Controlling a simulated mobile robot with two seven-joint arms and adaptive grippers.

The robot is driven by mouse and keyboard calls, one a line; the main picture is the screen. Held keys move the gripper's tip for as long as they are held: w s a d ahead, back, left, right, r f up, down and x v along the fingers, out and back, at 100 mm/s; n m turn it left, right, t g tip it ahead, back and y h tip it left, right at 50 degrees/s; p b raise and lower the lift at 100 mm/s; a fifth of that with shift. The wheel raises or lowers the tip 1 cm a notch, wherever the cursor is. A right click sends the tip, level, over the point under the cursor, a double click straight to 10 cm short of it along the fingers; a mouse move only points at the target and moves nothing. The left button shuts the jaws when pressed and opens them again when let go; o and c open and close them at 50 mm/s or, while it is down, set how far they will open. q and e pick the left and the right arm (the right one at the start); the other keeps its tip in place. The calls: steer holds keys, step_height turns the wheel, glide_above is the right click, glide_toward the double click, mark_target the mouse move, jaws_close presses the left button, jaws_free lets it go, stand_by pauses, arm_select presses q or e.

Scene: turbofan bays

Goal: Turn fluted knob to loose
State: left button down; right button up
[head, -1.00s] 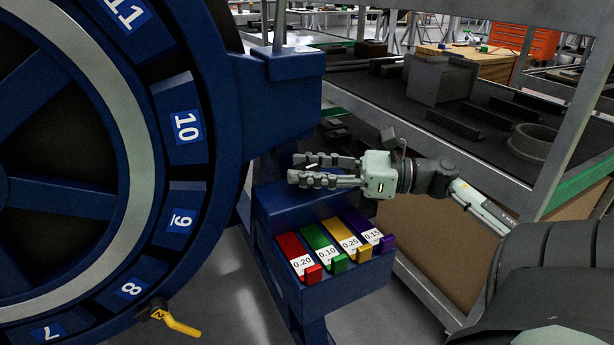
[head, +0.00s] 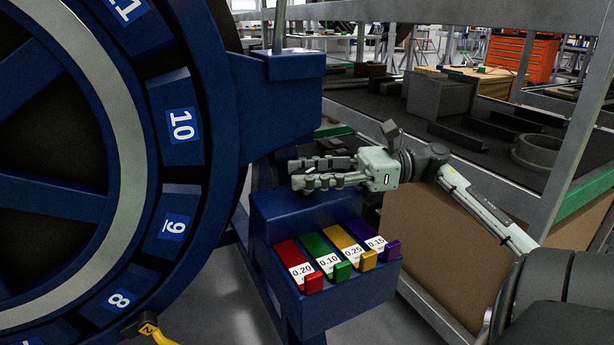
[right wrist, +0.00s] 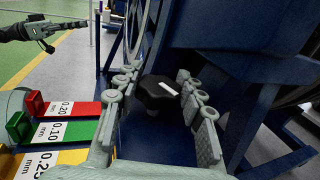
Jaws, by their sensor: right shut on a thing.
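The fluted knob (right wrist: 155,93) is black with a lobed rim and a white mark on its top. In the right wrist view it sits between the two fingers of my right gripper (right wrist: 158,72), above a blue surface. In the head view my right gripper (head: 298,174) reaches in from the right, above the blue box, and is shut on the knob, which its fingers mostly hide there. My left gripper (right wrist: 42,32) shows small and dark at the upper left of the right wrist view; its opening is unclear.
Red, green, yellow and purple labelled strips (head: 340,252) lie on the blue box (head: 350,312) below the gripper. A large blue numbered ring (head: 180,125) fills the left. A metal rack (head: 560,150) with dark parts stands behind at right.

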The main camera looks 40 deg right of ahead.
stand_by(0.3)
steer(key=o, duration=1.2)
steer(key=v, duration=1.2)
